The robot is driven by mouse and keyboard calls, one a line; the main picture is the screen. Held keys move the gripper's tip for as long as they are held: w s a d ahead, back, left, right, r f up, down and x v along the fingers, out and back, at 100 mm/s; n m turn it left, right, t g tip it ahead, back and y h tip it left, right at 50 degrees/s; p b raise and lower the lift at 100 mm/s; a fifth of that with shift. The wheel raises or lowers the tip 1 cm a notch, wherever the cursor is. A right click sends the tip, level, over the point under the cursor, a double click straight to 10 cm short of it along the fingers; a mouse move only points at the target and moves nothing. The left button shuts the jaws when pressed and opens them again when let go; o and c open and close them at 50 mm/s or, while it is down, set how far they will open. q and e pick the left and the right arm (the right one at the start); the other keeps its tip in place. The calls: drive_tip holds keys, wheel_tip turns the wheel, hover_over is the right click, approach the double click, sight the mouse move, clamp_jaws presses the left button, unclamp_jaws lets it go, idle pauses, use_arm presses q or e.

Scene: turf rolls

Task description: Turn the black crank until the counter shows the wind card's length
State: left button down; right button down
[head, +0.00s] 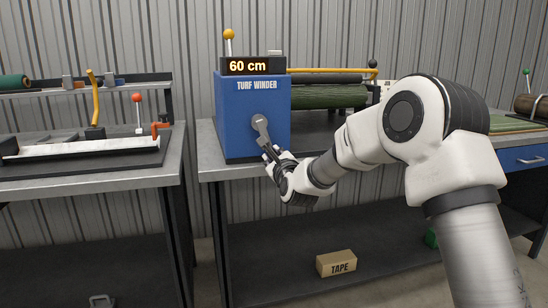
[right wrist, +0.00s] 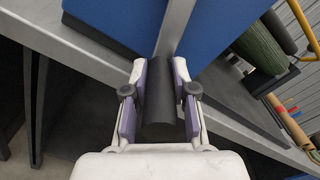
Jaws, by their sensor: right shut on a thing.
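The blue turf winder (head: 252,100) stands on the middle bench, and its counter (head: 254,66) reads 60 cm. The crank's grey arm (head: 262,128) runs from the hub on the winder's front, down and to the right. The black crank handle (right wrist: 158,95) shows in the right wrist view between my fingers. My right gripper (head: 273,155) is shut on this handle; the right wrist view also shows the gripper (right wrist: 158,100) with a finger on each side. A green turf roll (head: 328,96) lies behind the winder. I see no readable wind card. My left gripper is not in view.
The left bench (head: 180,150) holds a dark tray with a white strip, and a red-knobbed lever (head: 137,98). A TAPE box (head: 337,263) sits on the lower shelf. A yellow-knobbed lever (head: 229,35) rises behind the counter. The bench edge runs close beneath my right gripper.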

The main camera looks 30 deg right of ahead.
drive_tip(key=c, duration=0.9)
unclamp_jaws()
drive_tip(key=shift+f, duration=0.15)
drive_tip(key=shift+s, duration=0.15)
drive_tip(key=v, duration=1.2)
drive_tip(key=shift+a, duration=0.1)
